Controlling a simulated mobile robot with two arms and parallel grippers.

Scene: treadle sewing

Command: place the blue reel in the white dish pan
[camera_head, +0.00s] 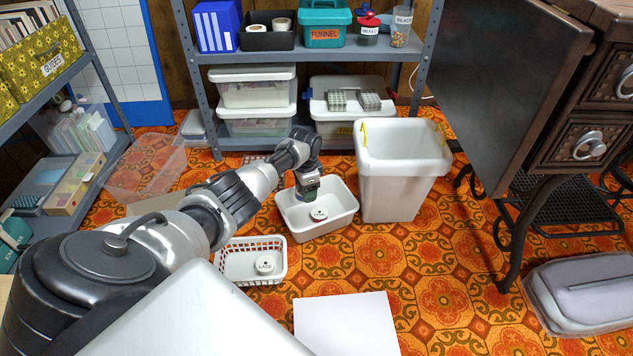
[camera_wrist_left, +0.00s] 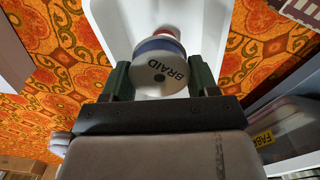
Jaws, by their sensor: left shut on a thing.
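The blue reel (camera_wrist_left: 160,66) has a white face marked BRAID and a blue band, and sits between the fingers in the left wrist view. My left gripper (camera_head: 309,196) is shut on it, inside or just over the white dish pan (camera_head: 345,222). The pan also shows behind the reel in the left wrist view (camera_wrist_left: 108,22). A white round reel face (camera_head: 319,214) shows in the pan, below the gripper. A red-and-white thing (camera_wrist_left: 164,32) shows partly hidden behind the blue reel. I cannot tell whether the held reel touches the pan floor. My right gripper is not in view.
A white basket (camera_head: 231,273) holding a LACE reel (camera_head: 264,264) stands in front of the pan. A tall white bin (camera_head: 394,190) stands close on the pan's right. A white sheet (camera_head: 345,325) lies in front. Grey shelving (camera_head: 340,57) stands behind.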

